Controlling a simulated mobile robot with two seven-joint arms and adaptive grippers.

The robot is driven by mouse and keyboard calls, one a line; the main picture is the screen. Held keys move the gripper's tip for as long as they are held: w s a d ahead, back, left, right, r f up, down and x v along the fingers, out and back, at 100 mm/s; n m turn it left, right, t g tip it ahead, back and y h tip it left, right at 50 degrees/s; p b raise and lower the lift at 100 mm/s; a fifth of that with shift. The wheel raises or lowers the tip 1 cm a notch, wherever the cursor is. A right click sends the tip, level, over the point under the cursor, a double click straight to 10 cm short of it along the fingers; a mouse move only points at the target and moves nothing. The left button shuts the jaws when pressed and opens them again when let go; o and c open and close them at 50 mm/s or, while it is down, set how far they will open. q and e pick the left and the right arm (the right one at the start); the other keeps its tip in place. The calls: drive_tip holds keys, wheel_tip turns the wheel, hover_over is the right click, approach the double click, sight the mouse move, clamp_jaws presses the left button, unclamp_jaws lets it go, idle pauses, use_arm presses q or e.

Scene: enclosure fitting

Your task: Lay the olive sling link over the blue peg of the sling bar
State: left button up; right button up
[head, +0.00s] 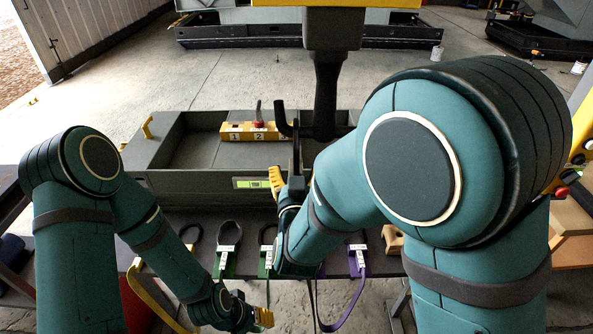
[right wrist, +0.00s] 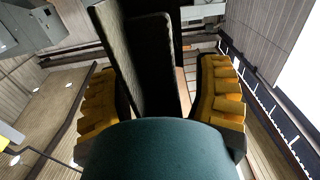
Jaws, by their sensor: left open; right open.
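My right gripper (head: 277,183) is in front of the grey bin. In the right wrist view its yellow-padded fingers (right wrist: 160,105) stand apart, with long dark slab-like pieces (right wrist: 150,65) between them. In the head view a narrow dark upright piece (head: 296,150) rises beside this gripper to the black sling bar (head: 322,131). It may be the olive link, but its colour is unclear and I cannot tell whether it lies over a peg. The bar's left end turns up; no blue shows on it. My left gripper (head: 263,318) is open, low at the front; its fingers are mostly hidden.
Several labelled loops lie along the front ledge, including ones with green (head: 229,235) and purple (head: 358,247) tags. The grey bin (head: 160,145) holds a yellow block (head: 236,132) numbered 1 and 2. A black column (head: 327,85) carries the bar.

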drive_tip(key=shift+s, duration=0.1)
drive_tip(key=shift+c, duration=1.1)
clamp_jaws()
drive_tip(key=shift+a, duration=0.15)
